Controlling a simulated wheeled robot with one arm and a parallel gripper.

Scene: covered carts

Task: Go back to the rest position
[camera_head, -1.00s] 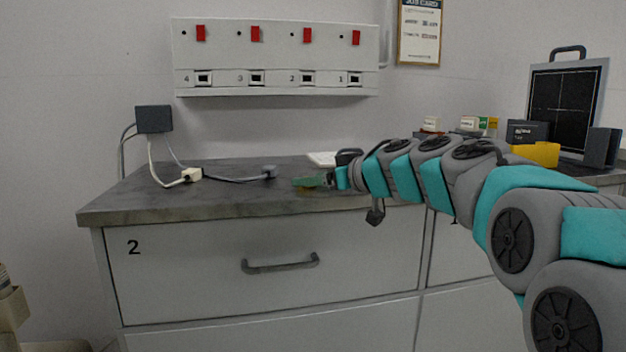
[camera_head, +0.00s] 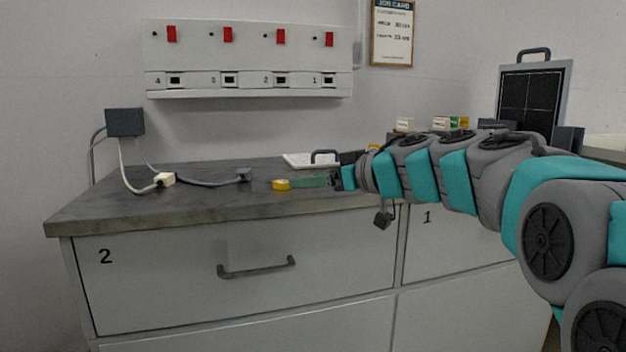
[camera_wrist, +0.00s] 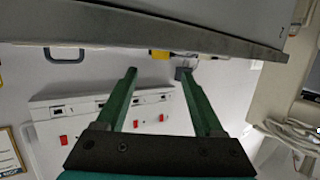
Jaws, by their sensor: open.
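My gripper (camera_head: 308,181) has green fingers and reaches out over the worktop (camera_head: 130,200) from the right. It is open, and nothing shows between its fingers in the wrist view (camera_wrist: 157,76). A small round yellow thing (camera_head: 281,184) lies on the worktop just left of the fingertips in the head view. A dark plug (camera_head: 244,174) on a grey cable lies further left, apart from the gripper. In the wrist view the worktop edge (camera_wrist: 120,32) crosses the top of the picture. My arm hides part of the worktop's right side.
A wall panel (camera_head: 246,56) with red switches hangs above the worktop. A wall box (camera_head: 125,122) feeds cables to a white plug (camera_head: 165,179). A white flat thing (camera_head: 305,160) lies at the back. Small boxes (camera_head: 440,123) and a black panel (camera_head: 532,97) stand right. The front-left worktop is clear.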

